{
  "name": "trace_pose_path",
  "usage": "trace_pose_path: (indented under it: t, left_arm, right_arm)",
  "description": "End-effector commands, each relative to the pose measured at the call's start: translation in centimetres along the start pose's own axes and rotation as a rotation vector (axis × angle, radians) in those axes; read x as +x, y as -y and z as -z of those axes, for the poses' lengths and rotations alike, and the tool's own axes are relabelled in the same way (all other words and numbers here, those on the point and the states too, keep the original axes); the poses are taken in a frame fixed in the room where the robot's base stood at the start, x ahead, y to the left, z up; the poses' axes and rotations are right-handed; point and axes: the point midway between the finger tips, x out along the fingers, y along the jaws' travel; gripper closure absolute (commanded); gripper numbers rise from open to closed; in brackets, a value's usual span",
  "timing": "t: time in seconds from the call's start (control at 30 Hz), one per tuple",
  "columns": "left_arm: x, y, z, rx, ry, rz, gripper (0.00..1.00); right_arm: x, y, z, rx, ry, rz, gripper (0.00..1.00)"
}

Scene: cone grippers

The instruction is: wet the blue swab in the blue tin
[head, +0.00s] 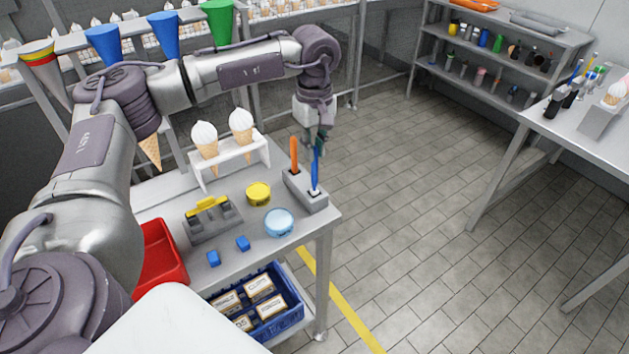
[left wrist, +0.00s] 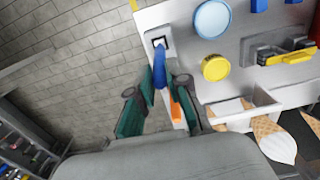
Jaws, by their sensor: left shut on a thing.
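The blue swab (head: 315,172) stands upright in a grey holder block (head: 309,198) at the table's right edge, its lower end in the front slot. My left gripper (head: 318,142) is above the holder with its fingers shut on the swab's upper part. In the left wrist view, the green fingers (left wrist: 160,93) close around the blue swab (left wrist: 160,65). An orange swab (head: 294,153) stands in the same holder, behind and left. The blue tin (head: 279,222), round with a light blue top, sits on the table in front of the holder. My right gripper is not in view.
A yellow tin (head: 258,193) sits behind the blue tin. Two blue cubes (head: 243,243), a grey fixture (head: 212,219) with a yellow part, and a red bin (head: 160,258) are to the left. A white rack (head: 229,163) holds two cones behind.

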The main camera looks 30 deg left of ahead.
Motion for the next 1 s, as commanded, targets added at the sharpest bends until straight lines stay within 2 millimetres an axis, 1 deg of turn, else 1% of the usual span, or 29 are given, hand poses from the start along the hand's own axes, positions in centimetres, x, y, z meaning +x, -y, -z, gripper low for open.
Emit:
trace_pose_path:
  t: [0.03,0.7,1.0]
  left_arm:
    - [-0.5,0.0,0.0,0.000,0.000,0.000,1.00]
    - [-3.8,0.0,0.0,0.000,0.000,0.000,1.00]
    - [-3.9,0.0,0.0,0.000,0.000,0.001,1.00]
  right_arm:
    - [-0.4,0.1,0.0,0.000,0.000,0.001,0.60]
    - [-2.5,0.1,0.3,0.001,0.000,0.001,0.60]
    - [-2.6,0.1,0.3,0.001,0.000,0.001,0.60]
